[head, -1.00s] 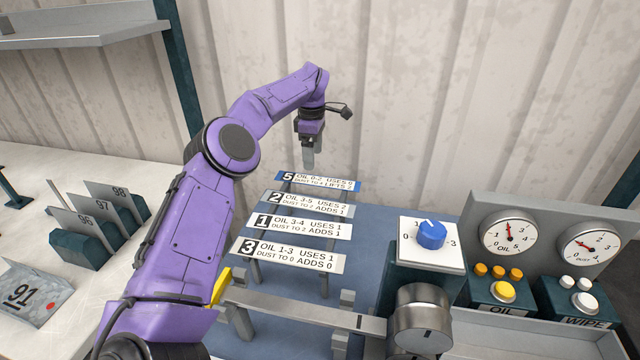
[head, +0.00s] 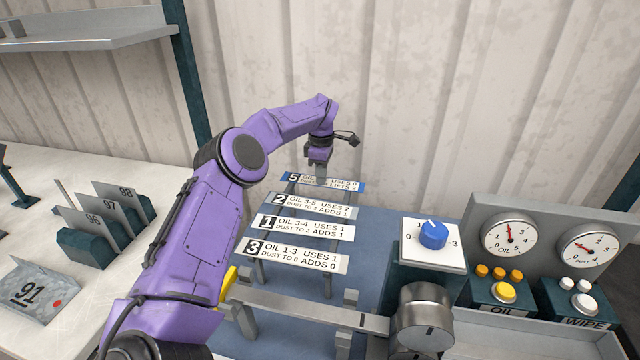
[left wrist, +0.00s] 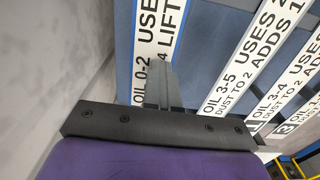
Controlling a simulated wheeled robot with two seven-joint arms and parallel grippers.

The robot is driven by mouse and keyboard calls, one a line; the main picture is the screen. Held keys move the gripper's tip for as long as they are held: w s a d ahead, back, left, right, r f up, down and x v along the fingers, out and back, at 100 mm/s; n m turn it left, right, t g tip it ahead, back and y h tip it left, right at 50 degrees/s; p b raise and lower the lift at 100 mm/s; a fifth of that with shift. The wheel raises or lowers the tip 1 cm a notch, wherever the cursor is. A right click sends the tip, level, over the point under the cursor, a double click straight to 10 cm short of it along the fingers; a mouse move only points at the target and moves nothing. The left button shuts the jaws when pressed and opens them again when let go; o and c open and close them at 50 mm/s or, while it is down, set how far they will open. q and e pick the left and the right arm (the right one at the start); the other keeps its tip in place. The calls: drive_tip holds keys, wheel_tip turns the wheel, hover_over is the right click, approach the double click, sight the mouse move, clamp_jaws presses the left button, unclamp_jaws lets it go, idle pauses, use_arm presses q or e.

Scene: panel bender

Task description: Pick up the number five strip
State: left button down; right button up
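The number five strip (head: 348,185) is a white label with a black "5" and blue ends, lying at the far end of a row of strips on supports. It also shows in the left wrist view (left wrist: 157,28). My left gripper (head: 320,169) points down at the middle of this strip and covers part of its text. In the left wrist view its narrow grey fingers (left wrist: 162,86) overlap the strip. Whether they are open or closed on it is unclear, as is any contact. My right gripper is not in view.
Strips 2 (head: 312,206), 1 (head: 304,228) and 3 (head: 292,256) lie nearer in the same row. A blue dial (head: 433,235) and gauges (head: 509,233) stand to the right. Numbered plates (head: 112,212) stand at left. The corrugated wall (head: 420,90) is behind.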

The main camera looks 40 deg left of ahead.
use_arm(q)
drive_tip(key=shift+s+a+f, duration=0.1)
drive_tip(key=shift+s+a, duration=0.05)
drive_tip(key=shift+r, duration=0.2)
wheel_tip(320, 180, up, 2)
drive_tip(key=shift+r, duration=0.1)
drive_tip(key=s+d+r+b, duration=0.6)
drive_tip(key=s+d+r, duration=0.2)
drive_tip(key=s+r, duration=0.2)
drive_tip(key=shift+s+d+r+b, duration=0.25)
drive_tip(key=shift+s+d+b, duration=0.1)
drive_tip(key=shift+s+d, duration=0.1)
drive_tip(key=shift+c, duration=1.9)
unclamp_jaws()
drive_tip(key=shift+a, duration=0.1)
